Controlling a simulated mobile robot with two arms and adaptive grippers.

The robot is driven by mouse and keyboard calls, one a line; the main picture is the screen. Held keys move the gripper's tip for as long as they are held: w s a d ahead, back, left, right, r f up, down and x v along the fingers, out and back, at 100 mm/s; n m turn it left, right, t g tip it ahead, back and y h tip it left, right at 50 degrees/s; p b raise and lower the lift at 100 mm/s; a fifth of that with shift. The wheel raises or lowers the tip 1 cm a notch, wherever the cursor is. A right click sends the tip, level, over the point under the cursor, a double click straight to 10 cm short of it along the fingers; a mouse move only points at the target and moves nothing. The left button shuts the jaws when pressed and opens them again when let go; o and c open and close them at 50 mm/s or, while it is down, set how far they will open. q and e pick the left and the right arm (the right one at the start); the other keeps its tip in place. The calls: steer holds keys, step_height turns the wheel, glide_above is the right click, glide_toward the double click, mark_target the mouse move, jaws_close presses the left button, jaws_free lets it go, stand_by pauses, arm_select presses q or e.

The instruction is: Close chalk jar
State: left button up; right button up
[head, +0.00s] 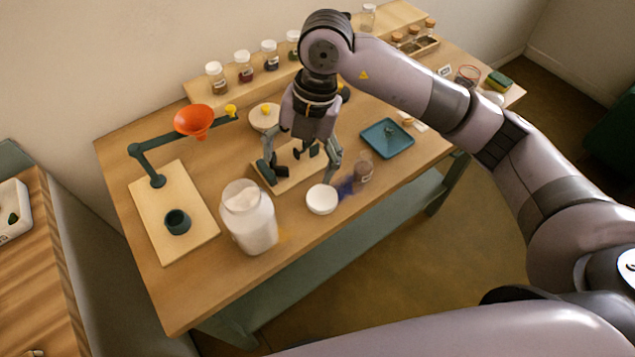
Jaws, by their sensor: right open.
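The chalk jar (252,228) is a large clear jar of white powder standing upright near the table's front edge. Its mouth appears uncovered. A round white lid (322,200) lies flat on the table to the right of the jar. My right gripper (302,172) points down with its fingers spread, empty, just behind the lid and over a small wooden stand (287,184). The gripper partly hides the stand. I cannot tell whether a finger touches the lid. My left gripper is not in view.
An orange funnel (194,121) hangs from a stand over a pale board with a dark cup (177,222). A small glass jar (364,167) stands near spilled blue powder, by a teal tray (387,138).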

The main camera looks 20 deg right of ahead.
steer(key=w+d+m+h, duration=0.1)
steer(key=w+d+h, duration=0.15)
steer(key=d, duration=0.25)
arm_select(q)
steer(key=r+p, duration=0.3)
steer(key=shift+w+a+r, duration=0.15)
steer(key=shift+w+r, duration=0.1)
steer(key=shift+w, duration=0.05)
arm_select(e)
glide_above(323, 195)
steer(key=shift+t, duration=0.3)
step_height(323, 195, down, 11)
steer(key=shift+w+a+f, duration=0.1)
steer(key=shift+a, duration=0.05)
arm_select(q)
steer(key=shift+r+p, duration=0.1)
steer(key=shift+p, duration=0.25)
arm_select(e)
step_height(323, 195, down, 4)
steer(key=shift+f+p, duration=0.25)
steer(key=shift+p, duration=0.9)
steer(key=shift+f, duration=0.35)
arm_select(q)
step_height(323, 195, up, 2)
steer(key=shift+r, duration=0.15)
